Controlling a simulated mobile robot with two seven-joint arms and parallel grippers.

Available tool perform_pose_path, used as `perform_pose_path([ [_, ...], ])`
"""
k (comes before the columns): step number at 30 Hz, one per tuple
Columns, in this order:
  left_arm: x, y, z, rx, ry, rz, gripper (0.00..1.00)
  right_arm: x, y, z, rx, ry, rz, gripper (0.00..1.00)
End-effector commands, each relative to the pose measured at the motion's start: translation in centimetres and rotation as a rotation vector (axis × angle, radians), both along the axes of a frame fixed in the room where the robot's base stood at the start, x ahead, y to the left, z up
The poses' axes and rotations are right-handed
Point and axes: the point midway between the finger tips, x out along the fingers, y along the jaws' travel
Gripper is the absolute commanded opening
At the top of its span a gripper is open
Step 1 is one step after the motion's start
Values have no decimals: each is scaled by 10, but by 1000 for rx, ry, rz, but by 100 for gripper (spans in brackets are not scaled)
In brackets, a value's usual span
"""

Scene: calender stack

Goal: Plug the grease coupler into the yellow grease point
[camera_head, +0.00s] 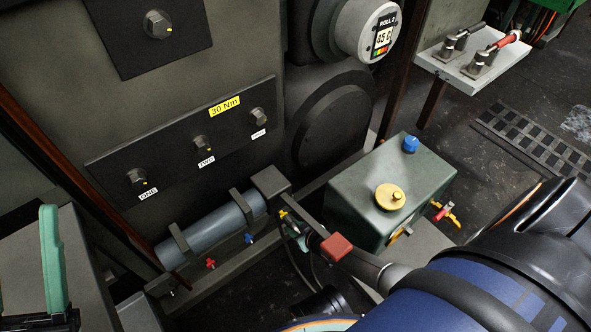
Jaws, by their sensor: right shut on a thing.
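The yellow grease point (283,213) is a small yellow fitting at the right end of the row below the grey cylinder. My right gripper (298,238) comes in from the lower right, its small teal fingertips close to the yellow point. It is shut on the grease coupler (292,229), which is small, dark and partly hidden by the gripper. I cannot tell whether the coupler touches the yellow point or is seated on it. A teal finger of my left gripper (50,260) stands upright at the lower left; its opening does not show.
A red point (210,263) and a blue point (248,238) sit left of the yellow one. The grey cylinder (213,236) runs above them. A green box (352,200) with a yellow cap stands close on the right. Dark hoses hang below the gripper.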

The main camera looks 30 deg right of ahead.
Motion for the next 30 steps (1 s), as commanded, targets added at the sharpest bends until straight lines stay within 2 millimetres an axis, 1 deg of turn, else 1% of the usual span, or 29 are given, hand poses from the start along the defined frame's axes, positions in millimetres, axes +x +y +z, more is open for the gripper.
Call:
perform_pose_path([
  [1,0,0,-1,0,0,0,50,5,0,3,1,-9,1,0],
  [4,0,0,0,0,0,0,50,5,1,3,1,-10,1,0],
  [5,0,0,0,0,0,0,50,5,1,3,1,-10,1,33],
  [13,0,0,0,1,0,1,50,3,0,2,1,-6,1,63],
  [14,0,0,0,1,0,1,50,3,0,2,1,-6,1,66],
  [19,0,0,0,1,0,0,50,3,0,1,1,-5,1,66],
  [25,0,0,-1,3,-1,-1,50,2,0,1,1,-3,1,88],
  [26,0,0,-1,3,-1,-1,50,2,0,1,0,-3,0,90],
  [30,0,0,-1,4,-1,-1,50,2,0,1,1,-4,1,90],
])
